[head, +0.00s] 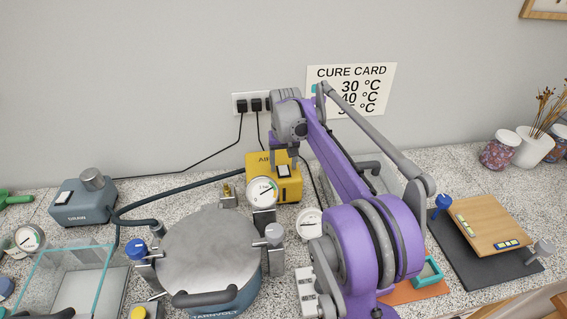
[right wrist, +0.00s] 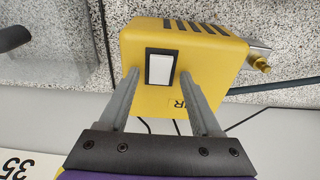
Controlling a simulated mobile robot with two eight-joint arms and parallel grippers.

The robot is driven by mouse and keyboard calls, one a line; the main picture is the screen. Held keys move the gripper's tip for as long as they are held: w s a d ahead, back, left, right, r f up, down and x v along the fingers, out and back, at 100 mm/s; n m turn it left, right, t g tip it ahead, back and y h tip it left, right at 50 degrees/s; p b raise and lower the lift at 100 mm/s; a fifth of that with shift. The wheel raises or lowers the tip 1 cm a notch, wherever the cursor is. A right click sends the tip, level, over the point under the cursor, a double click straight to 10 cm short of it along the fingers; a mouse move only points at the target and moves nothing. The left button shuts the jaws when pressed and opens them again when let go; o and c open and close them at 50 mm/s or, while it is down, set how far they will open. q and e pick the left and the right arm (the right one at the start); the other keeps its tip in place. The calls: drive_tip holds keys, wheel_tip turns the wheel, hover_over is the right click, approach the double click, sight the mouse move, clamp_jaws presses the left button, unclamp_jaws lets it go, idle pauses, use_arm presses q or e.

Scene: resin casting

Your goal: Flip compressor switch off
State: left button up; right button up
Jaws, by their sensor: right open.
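The compressor (head: 290,190) is a yellow box against the back wall, with lettering partly hidden by my arm. A white rocker switch in a black frame (head: 283,170) is on its top. In the right wrist view the yellow box (right wrist: 205,62) fills the upper middle, and the switch (right wrist: 160,69) shows clearly. Which way the rocker is tipped I cannot tell. My right gripper (head: 283,158) is over the compressor top, open and empty. In the right wrist view its fingers (right wrist: 162,82) stand apart on either side of the switch. My left gripper is out of view.
A steel-lidded pressure pot (head: 205,250) with clamps and a gauge (head: 262,192) stands just in front of the compressor. A grey vacuum pump (head: 85,205) is left, with a hose running right. A wall socket (head: 240,103) with plugs is behind. A wooden board (head: 485,225) lies right.

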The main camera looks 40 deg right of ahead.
sight(284, 172)
drive_tip(key=shift+r, duration=0.1)
wheel_tip(284, 172, up, 10)
drive_tip(key=s, duration=0.1)
drive_tip(key=shift+s+a+r+p, duration=0.15)
drive_tip(key=shift+a+r+p, duration=0.1)
drive_tip(key=shift+a+p, duration=0.15)
